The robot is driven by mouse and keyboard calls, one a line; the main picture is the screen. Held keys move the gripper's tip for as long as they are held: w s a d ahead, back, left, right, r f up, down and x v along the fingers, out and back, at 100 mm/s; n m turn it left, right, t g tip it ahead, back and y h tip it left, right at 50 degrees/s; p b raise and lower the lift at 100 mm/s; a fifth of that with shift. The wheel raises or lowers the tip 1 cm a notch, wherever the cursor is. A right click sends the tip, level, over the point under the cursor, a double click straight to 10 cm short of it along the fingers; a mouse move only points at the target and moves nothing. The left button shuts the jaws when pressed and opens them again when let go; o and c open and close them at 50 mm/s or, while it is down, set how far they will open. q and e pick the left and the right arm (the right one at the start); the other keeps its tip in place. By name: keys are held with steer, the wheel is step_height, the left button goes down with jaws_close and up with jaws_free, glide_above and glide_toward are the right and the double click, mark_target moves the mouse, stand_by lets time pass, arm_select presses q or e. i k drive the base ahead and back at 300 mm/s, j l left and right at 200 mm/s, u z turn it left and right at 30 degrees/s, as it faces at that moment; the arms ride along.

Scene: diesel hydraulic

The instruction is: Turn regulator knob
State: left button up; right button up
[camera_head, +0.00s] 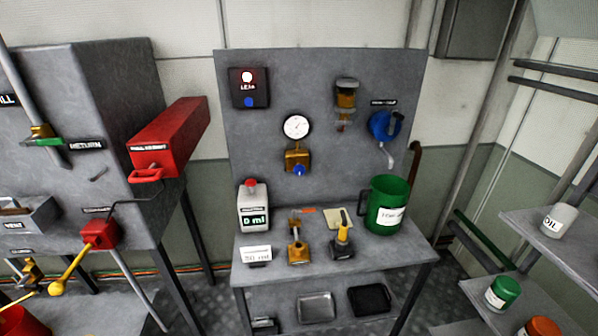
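A small blue knob (299,170) sits on the front of a brass regulator block (292,156) on the grey back panel. A round white-faced gauge (296,127) is mounted directly above the block. The gauge reading is too small to make out. How far the knob is turned cannot be told. Neither of my grippers is in view, and nothing touches the knob.
A blue reel-like part (384,125) is right of the gauge. A red box (170,138) juts out at left. Shelves stand right.

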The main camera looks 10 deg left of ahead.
mark_target(300, 169)
steer(key=i+l+u, duration=0.75)
steer(key=l, duration=0.3)
steer(key=i+l+u, duration=0.25)
steer(key=l, duration=0.2)
